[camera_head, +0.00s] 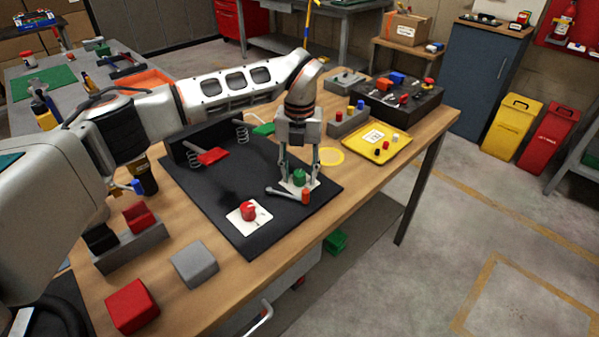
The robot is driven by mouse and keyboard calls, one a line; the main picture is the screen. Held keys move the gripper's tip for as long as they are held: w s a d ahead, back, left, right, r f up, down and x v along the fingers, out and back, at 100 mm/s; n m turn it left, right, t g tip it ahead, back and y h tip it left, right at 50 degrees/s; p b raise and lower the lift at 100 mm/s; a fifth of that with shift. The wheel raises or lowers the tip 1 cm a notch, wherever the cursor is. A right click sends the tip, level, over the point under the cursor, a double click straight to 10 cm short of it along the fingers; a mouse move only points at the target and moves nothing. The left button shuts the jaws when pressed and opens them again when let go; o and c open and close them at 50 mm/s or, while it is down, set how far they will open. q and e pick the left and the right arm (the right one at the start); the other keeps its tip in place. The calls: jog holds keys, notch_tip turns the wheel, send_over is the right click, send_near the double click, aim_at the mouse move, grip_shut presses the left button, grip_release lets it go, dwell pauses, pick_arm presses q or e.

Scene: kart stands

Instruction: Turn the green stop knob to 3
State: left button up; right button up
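The green stop knob (299,177) sits on a small white plate (313,183) near the right edge of the black board (225,165). My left gripper (299,178) points straight down over it, with one finger on each side of the knob. The fingers look apart, with a small gap to the knob; contact is not clear. The markings on the plate are too small to read, so the knob's setting cannot be told. My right gripper is not in view.
A grey lever with an orange-red end (305,197) lies just in front of the green knob. A red knob (248,210) on a white plate is to the left. A yellow tray (368,151), red block (132,307) and grey block (195,265) are also on the wooden table.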

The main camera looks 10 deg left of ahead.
pick_arm(q)
jog(key=shift+f, duration=0.1)
jog(key=c, duration=1)
grip_shut()
